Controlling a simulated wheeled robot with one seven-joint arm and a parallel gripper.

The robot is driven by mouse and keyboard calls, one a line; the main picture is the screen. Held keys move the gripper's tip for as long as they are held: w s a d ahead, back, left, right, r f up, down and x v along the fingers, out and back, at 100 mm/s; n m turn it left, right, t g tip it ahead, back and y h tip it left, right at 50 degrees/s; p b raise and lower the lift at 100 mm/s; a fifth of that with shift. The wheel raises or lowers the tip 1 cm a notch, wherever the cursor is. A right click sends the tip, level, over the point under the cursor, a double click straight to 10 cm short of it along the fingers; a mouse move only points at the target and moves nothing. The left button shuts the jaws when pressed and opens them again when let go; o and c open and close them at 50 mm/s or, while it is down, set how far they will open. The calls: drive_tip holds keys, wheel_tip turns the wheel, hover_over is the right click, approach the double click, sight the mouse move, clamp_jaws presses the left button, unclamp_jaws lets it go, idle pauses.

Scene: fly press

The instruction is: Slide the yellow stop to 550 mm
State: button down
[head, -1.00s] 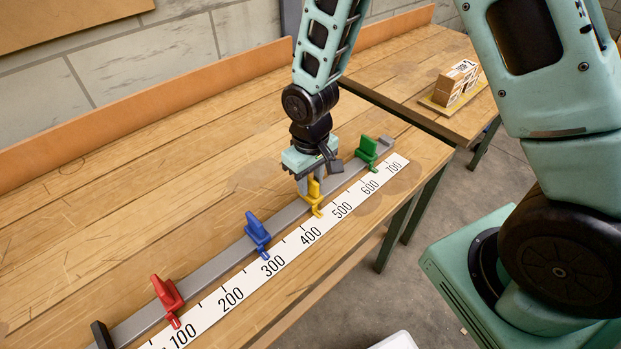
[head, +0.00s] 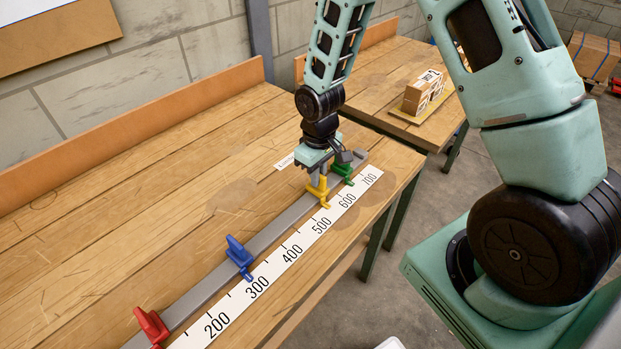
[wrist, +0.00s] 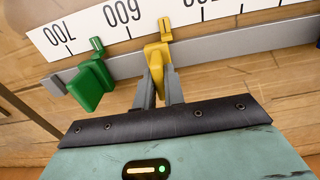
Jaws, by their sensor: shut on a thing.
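The yellow stop (head: 319,187) sits on the grey rail (head: 285,219). Its pointer lies between the 500 and 600 marks of the white scale (head: 270,268), about midway. The yellow stop also shows in the wrist view (wrist: 158,55), its pointer over the scale's edge. My gripper (head: 317,177) is above the rail, shut on the yellow stop; in the wrist view its fingers (wrist: 158,90) are on either side of the stop's upright part.
The green stop (head: 343,172) is close by on the higher-number side, with a small gap from the yellow stop. The blue stop (head: 239,256) and red stop (head: 152,326) are farther down the rail. Boxes (head: 424,91) stand on another table.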

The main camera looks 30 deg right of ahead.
drive_tip(key=c, duration=1.5)
unclamp_jaws()
drive_tip(key=shift+r, duration=0.15)
wheel_tip(320, 180, up, 17)
drive_tip(key=shift+r+b, duration=0.1)
drive_tip(key=shift+b, duration=0.3)
